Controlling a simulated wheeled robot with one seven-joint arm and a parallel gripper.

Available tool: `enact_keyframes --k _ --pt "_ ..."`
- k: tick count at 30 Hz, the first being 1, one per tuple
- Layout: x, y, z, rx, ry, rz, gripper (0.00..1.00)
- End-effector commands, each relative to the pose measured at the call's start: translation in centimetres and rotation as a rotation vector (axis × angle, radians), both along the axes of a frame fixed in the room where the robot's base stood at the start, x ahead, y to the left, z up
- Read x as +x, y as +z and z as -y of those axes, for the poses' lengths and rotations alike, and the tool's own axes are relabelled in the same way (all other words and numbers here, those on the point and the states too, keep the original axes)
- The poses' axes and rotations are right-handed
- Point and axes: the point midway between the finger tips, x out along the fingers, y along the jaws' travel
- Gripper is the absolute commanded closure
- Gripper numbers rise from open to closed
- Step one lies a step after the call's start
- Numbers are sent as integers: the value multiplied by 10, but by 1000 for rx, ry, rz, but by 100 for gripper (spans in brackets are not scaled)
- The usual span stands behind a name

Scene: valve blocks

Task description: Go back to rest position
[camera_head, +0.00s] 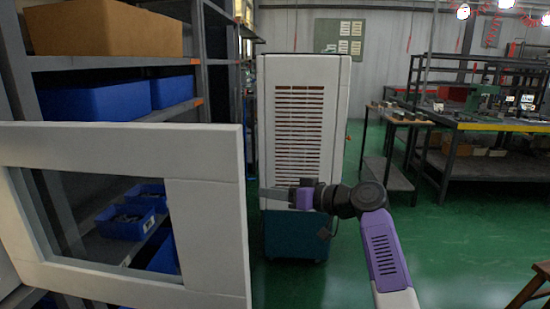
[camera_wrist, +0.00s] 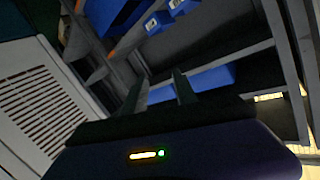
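My gripper (camera_head: 276,194) is raised in front of the white cabinet and points left, toward the edge of a white framed door (camera_head: 208,215). A gap shows between it and the door in the picture. In the wrist view its two dark fingers (camera_wrist: 158,88) stand apart with nothing between them. My purple and black arm reaches up from the lower right of the head view. No valve block can be made out in either view.
The white and teal cabinet (camera_head: 306,110) stands behind my gripper. Shelves with blue bins (camera_head: 95,101) and a brown box (camera_head: 105,28) are at left, partly behind the door. A workbench (camera_head: 490,124) and a small table (camera_head: 388,172) stand at right. Green floor (camera_head: 460,240) lies open at right.

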Motion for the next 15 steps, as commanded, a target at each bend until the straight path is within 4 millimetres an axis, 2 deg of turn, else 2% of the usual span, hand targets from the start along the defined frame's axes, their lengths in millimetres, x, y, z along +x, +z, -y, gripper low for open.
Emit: enact_keyframes --k 1,3,8,11,15 --pt "1 -20 13 -5 -77 -14 66" --pt "0 -45 32 -9 -187 -21 66" --pt "-17 -92 76 -15 -404 -15 66" --pt "-39 -116 102 -18 -518 2 66" --pt "-81 -138 134 -24 -652 40 66"
